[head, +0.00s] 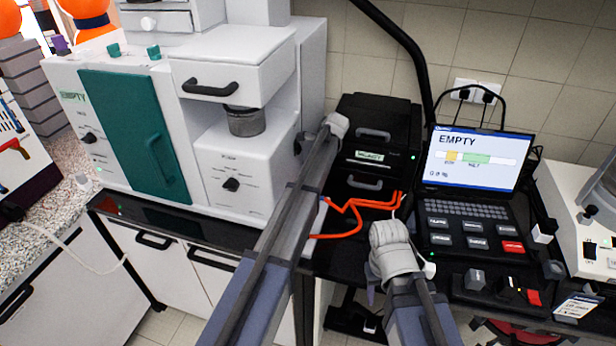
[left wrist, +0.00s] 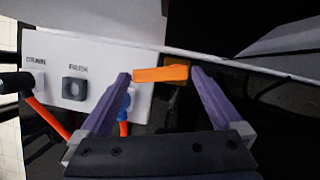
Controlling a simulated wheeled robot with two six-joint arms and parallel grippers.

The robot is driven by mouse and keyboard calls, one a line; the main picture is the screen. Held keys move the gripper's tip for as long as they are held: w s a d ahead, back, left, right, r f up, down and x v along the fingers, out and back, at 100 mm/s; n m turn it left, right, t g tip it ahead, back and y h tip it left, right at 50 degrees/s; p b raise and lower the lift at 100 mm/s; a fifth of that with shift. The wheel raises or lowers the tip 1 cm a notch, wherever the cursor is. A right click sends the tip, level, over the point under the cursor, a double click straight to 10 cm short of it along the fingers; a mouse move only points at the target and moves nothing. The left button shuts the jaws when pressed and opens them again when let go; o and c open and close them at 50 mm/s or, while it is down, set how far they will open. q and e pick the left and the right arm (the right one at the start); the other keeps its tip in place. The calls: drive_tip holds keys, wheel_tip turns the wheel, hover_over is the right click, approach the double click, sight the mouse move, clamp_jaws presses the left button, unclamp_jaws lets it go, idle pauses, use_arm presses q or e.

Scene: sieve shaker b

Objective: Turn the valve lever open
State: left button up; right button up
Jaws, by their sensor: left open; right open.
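The valve lever (left wrist: 160,74) is a short orange bar in the left wrist view, at the edge of a white panel. My left gripper (left wrist: 160,76) is open, with one purple-grey finger at each end of the bar. Small gaps seem to show at both ends; I cannot tell whether a finger touches it. A dark yellowish part lies by the bar's right end. In the head view I cannot make out the lever or the left gripper; my left arm covers that area. My right gripper (head: 372,288) shows only partly, low beside my right arm.
The white panel (left wrist: 98,50) carries a dark square knob (left wrist: 74,89). Orange hoses (head: 345,215) run near my left arm. A laptop (head: 478,160) reading "EMPTY" and a black drawer unit (head: 374,133) stand right of it. A white machine (head: 235,165) stands left.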

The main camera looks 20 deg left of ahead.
use_arm(q)
wheel_tip(320, 180, up, 10)
drive_tip(key=p, duration=1)
